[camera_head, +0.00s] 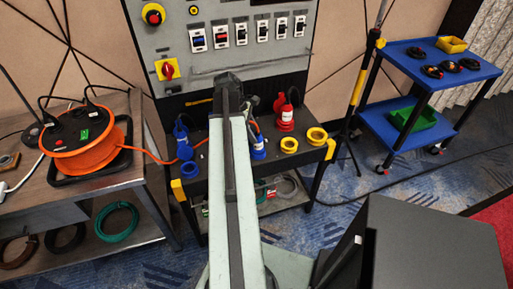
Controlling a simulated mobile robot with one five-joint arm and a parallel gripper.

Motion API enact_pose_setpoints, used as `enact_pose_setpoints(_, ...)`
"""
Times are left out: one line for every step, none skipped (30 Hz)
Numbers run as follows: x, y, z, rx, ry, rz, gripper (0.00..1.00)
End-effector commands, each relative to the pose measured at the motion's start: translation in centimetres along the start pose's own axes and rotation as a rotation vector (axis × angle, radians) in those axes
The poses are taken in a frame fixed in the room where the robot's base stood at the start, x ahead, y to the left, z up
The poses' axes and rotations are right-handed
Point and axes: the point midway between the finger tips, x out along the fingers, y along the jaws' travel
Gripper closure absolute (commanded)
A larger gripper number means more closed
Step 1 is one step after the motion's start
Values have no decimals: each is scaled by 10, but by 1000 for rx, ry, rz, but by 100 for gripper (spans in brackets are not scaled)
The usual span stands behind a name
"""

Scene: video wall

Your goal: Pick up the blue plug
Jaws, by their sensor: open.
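Two blue plugs show on the dark workbench (313,153) in front of the control panel. One blue plug (183,141) stands left of my arm, with a dark cable at its top. The other blue plug (258,149) stands just right of my arm, which hides part of the space beside it. I cannot tell which one is meant. My pale arm rises from the bottom middle to a dark joint in front of the panel. I do not see my gripper's fingers; the arm hides that area.
An orange cable reel (82,151) sits on the left table. A blue cart (416,65) stands at right. A dark box (435,245) fills the lower right.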

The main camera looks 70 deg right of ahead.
Motion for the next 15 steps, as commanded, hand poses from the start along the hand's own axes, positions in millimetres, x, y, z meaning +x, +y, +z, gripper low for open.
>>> enact_pose_setpoints(7, 0, -2, 0, 0, 0, 56)
enact_pose_setpoints(11, 0, -2, -1, 0, 1, 56)
enact_pose_setpoints(18, -1, -3, -1, 0, 1, 56)
enact_pose_setpoints(24, -1, -4, -1, 0, 1, 56)
enact_pose_setpoints(30, -1, -5, -1, 0, 1, 56)
enact_pose_setpoints(37, -1, -5, -1, 0, 1, 56)
enact_pose_setpoints(43, -1, -5, -1, 0, 1, 56)
enact_pose_setpoints(47, -1, -5, -1, 0, 2, 56)
enact_pose_setpoints(51, -1, -4, -1, 1, 2, 56)
enact_pose_setpoints(52, -1, -4, -1, 1, 2, 56)
enact_pose_setpoints(52, -1, -3, -2, 0, 2, 56)
enact_pose_setpoints(51, 0, -3, -2, 0, 2, 56)
enact_pose_setpoints(50, 0, -2, -2, 0, 2, 56)
enact_pose_setpoints(49, 0, -2, -3, 0, 2, 56)
enact_pose_setpoints(48, 0, -2, -3, 0, 2, 56)
